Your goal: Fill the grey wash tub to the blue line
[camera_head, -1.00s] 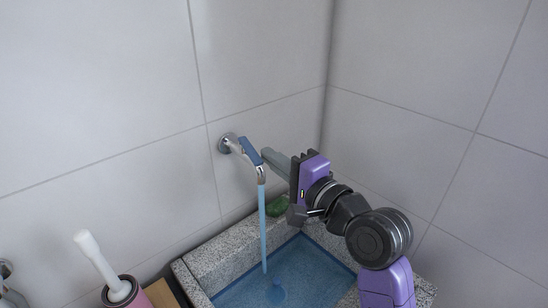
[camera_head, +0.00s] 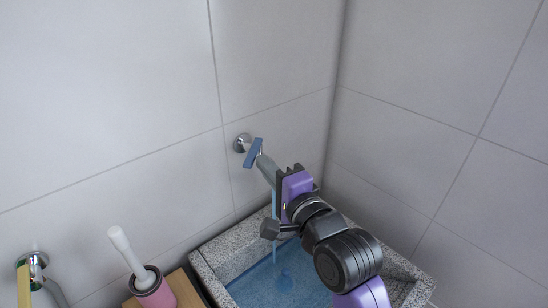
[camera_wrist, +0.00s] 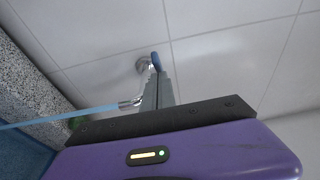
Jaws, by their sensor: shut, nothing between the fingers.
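The grey speckled wash tub (camera_head: 215,252) stands in the corner, with blue water (camera_head: 285,285) inside. I cannot tell the blue line apart from the water's edge. The wall tap (camera_head: 242,143) has a blue lever (camera_head: 254,153), now turned askew. A blue stream (camera_head: 274,215) still runs from the spout into the tub; it also shows in the wrist view (camera_wrist: 60,115). My gripper (camera_head: 264,163) is shut and empty, its grey fingertips right by the lever and spout. In the wrist view the fingers (camera_wrist: 159,82) reach to the blue lever (camera_wrist: 155,60); I cannot tell whether they touch.
Tiled walls close in behind and to the right of the tub. A pink holder (camera_head: 158,292) with a white-handled brush (camera_head: 127,248) stands on a wooden surface at left. Another tap (camera_head: 36,262) with a yellow piece is at the far left.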

